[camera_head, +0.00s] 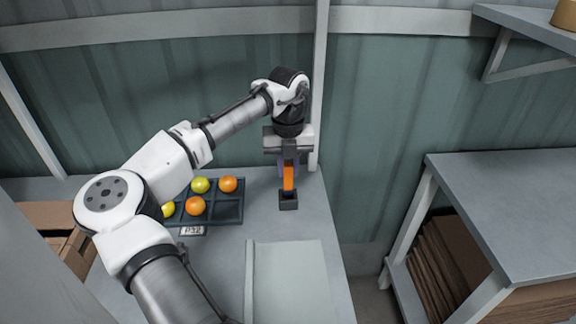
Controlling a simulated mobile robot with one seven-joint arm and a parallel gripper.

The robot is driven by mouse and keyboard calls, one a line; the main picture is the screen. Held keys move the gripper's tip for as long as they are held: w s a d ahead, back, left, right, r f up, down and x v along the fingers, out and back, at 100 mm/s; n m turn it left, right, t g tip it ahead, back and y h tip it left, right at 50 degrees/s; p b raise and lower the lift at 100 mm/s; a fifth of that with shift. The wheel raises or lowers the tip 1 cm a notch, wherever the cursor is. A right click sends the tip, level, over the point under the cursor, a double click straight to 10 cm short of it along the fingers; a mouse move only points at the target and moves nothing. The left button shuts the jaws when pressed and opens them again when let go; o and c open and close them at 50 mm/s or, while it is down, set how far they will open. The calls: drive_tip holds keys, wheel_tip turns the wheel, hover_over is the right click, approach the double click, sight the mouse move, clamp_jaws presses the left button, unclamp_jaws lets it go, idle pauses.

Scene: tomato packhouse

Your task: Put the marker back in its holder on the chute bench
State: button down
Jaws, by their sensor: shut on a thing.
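My gripper (288,170) points down over the right back part of the bench (225,280), shut on the orange marker (289,178). The marker is upright. Its lower end meets the top of a small dark square holder (288,201) that stands on the bench. I cannot tell how deep the lower end sits in the holder. The marker's upper end is hidden between the fingers.
A dark tray (229,211) with several yellow and orange tomatoes is left of the holder, with a label (192,231) in front. A pale flat panel (290,285) lies nearer. A wall post (319,90) stands close behind my gripper. Another table (510,200) is at right.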

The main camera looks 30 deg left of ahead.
drive_tip(key=shift+f, duration=1.8)
drive_tip(key=c, duration=1.2)
unclamp_jaws()
drive_tip(key=shift+c, duration=0.5)
drive_tip(key=shift+c, duration=1.2)
wheel_tip(320, 180, up, 7)
drive_tip(key=p, duration=0.6)
drive_tip(key=shift+r, duration=0.1)
